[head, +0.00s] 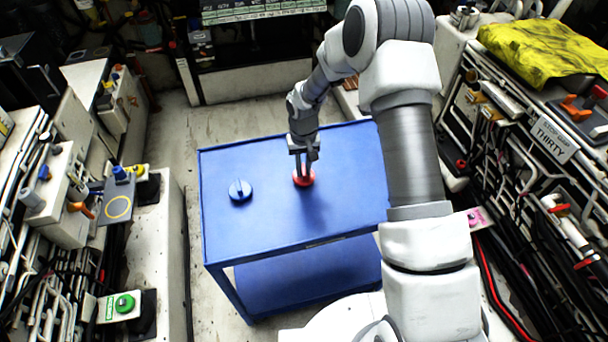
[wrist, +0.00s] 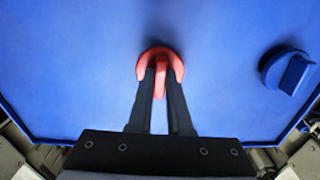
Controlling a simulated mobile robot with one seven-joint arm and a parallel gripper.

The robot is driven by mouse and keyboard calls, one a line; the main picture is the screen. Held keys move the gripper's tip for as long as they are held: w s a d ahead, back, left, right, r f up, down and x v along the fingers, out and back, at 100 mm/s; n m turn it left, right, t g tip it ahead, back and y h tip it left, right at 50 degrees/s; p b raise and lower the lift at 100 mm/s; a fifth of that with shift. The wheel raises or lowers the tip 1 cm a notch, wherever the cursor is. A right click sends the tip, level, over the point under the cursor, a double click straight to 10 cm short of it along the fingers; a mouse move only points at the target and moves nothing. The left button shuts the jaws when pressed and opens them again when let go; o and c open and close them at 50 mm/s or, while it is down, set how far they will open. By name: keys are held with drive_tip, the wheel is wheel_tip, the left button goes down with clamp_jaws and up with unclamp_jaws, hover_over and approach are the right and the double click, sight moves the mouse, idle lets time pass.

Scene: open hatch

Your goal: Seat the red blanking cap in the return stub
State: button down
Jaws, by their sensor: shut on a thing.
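The red blanking cap (head: 304,179) is at the middle of the blue cart top (head: 260,235). It is a round disc with a raised grip bar, seen also in the wrist view (wrist: 161,62). My gripper (head: 305,160) points down over it, with both fingers (wrist: 160,80) closed on the bar. The cap appears at or very near the cart top; I cannot tell if it touches. I cannot tell which fitting is the return stub.
A blue cap (head: 240,190) lies left of the red one on the cart. At left are a grey plate with a yellow ring (head: 118,208) and a green cap (head: 124,304) on a labelled plate. A pink label (head: 480,217) and pipework are at right.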

sight(304, 169)
drive_tip(key=shift+r+p, duration=0.4)
drive_tip(key=shift+r, duration=0.5)
idle(0.3)
drive_tip(key=shift+r+p, duration=0.75)
drive_tip(key=shift+r, duration=0.9)
drive_tip(key=shift+s+d+r, duration=0.15)
drive_tip(key=shift+d+r, duration=0.05)
drive_tip(key=shift+d, duration=0.1)
drive_tip(key=s+d+r+m, duration=0.1)
drive_tip(key=s+d+r, duration=0.6)
drive_tip(key=s+d, duration=0.2)
drive_tip(key=shift+d, duration=0.55)
drive_tip(key=shift+d, duration=0.2)
